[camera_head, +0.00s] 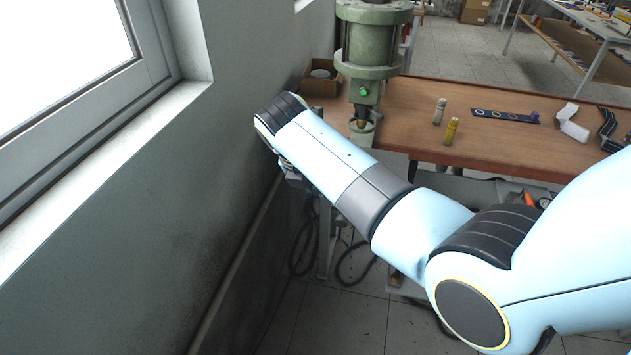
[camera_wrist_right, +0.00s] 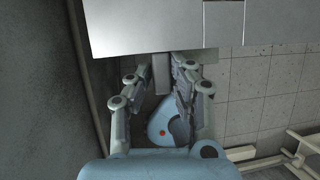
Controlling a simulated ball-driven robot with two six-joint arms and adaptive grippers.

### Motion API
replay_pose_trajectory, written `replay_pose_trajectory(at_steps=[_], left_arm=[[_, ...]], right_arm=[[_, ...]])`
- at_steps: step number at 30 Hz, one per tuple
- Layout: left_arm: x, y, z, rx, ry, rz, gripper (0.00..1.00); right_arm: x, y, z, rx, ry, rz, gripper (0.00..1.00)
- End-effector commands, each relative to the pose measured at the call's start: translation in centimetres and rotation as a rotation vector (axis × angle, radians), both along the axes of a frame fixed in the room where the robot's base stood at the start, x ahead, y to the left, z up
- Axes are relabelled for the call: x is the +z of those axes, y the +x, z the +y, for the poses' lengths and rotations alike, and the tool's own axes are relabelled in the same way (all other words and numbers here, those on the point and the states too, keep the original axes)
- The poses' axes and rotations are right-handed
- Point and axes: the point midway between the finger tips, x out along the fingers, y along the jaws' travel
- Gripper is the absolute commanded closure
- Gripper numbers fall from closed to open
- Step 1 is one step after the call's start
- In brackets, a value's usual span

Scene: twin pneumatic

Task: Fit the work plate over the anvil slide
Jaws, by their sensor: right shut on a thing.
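My right gripper (camera_wrist_right: 158,75) is shut on a narrow grey upright piece (camera_wrist_right: 161,72) in the right wrist view. That piece meets the lower edge of a flat, pale metal plate (camera_wrist_right: 140,30), which may be the work plate. In the head view my right arm reaches left across the picture and hides most of the gripper and what it holds. A green pneumatic press (camera_head: 371,45) stands beyond the arm at the bench's left end. I cannot tell which part is the anvil slide, or whether the plate touches it. My left gripper is not in view.
A wooden bench (camera_head: 520,140) carries two small cylinders (camera_head: 452,130), a dark strip with rings (camera_head: 505,116) and a white bracket (camera_head: 572,122). The grey wall (camera_head: 235,150) is close on the left. Cables hang below.

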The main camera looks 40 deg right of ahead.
Motion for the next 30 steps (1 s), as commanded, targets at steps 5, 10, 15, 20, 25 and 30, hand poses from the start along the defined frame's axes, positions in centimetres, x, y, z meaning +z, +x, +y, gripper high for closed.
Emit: replay_pose_trajectory(at_steps=[5,10,15,20,25,30], left_arm=[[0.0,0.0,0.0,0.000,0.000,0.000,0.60],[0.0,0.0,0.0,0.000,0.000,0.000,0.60],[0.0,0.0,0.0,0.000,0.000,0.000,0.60],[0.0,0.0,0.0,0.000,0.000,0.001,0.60],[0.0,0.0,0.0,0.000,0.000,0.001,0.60],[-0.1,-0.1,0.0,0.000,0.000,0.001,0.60]], right_arm=[[-0.1,0.1,0.0,0.000,-0.002,-0.001,1.00],[-0.1,0.1,0.0,0.000,-0.002,-0.001,1.00],[-0.1,0.1,0.0,0.000,-0.002,-0.001,1.00],[-0.3,0.0,0.0,0.000,-0.002,-0.001,1.00],[-0.6,0.1,0.0,0.001,-0.002,0.000,1.00],[-1.0,0.1,0.0,0.000,-0.002,-0.002,1.00]])
